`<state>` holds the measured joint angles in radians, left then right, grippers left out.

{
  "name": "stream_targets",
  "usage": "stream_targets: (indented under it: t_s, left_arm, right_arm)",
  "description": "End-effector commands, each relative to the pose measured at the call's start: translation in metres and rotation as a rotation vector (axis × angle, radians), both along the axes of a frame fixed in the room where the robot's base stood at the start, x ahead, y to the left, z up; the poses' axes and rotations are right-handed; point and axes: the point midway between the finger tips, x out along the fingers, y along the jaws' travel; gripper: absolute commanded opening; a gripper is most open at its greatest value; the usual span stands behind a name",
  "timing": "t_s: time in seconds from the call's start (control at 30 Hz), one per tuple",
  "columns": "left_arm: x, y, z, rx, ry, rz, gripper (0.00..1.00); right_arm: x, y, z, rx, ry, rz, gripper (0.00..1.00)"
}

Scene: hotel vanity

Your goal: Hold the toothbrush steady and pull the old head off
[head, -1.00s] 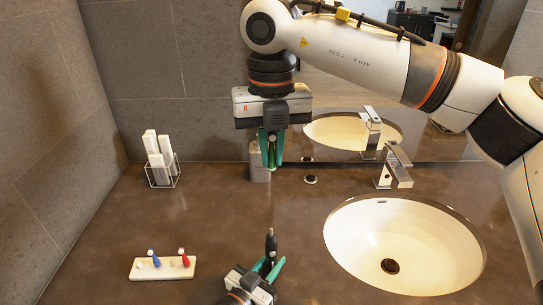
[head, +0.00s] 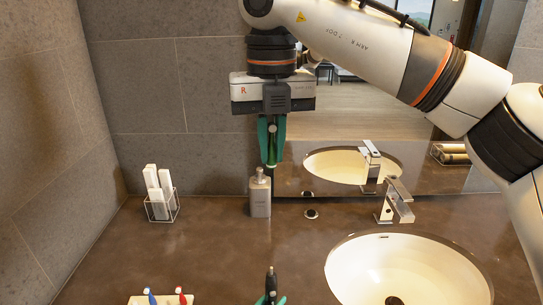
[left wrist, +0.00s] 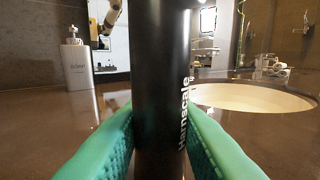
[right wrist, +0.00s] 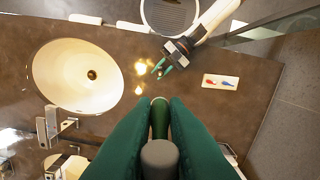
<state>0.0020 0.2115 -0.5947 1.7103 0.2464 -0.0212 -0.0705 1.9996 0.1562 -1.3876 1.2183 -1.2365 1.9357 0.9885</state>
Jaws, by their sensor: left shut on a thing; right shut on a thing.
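The black toothbrush handle (head: 270,281) stands upright low in the head view. My left gripper (head: 270,299) is shut around it, and the handle fills the middle of the left wrist view (left wrist: 160,80). My right gripper (head: 271,150) is high above and behind it, pointing down, shut on a small piece that looks like the old head (right wrist: 160,158). This piece shows a grey round end and a greenish stem between the fingers in the right wrist view. It is clear of the handle. A white tray (right wrist: 235,82) holds a blue head (head: 150,297) and a red head (head: 181,296).
A soap dispenser (head: 260,196) stands just below my right gripper. The sink (head: 345,262) and tap (head: 396,200) are on the right. The counter between holder and dispenser is clear.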

Motion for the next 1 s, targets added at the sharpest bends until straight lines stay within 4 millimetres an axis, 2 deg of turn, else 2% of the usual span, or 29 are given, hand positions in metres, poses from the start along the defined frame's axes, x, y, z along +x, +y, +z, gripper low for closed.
stream_targets:
  t_s: [0.2, 0.47, 0.5, 0.63, 0.67, 1.0]
  left_arm:
    - [0.0, 0.0, 0.0, -0.001, -0.001, 0.0, 0.0]
    - [0.0, 0.0, 0.0, -0.001, -0.001, 0.0, 0.0]
    - [0.0, 0.0, 0.0, -0.001, -0.001, 0.0, 0.27]
    - [0.0, 0.0, 0.0, -0.001, -0.001, 0.0, 0.48]
    - [0.0, 0.0, 0.0, -0.001, -0.001, 0.0, 0.51]
    - [-0.004, 0.003, 0.0, 0.001, 0.001, 0.0, 0.51]
  right_arm:
    - [0.0, 0.0, 0.014, -0.001, -0.001, 0.001, 0.0]
    - [0.0, 0.0, 0.016, 0.0, 0.0, 0.001, 0.0]
    - [0.0, 0.0, 0.016, 0.0, 0.0, 0.001, 0.0]
    - [0.0, 0.0, 0.016, 0.0, 0.0, 0.001, 0.0]
    - [0.0, 0.0, 0.016, 0.0, 0.0, 0.001, 0.0]
    - [0.0, 0.0, 0.016, 0.0, 0.0, 0.0, 0.0]
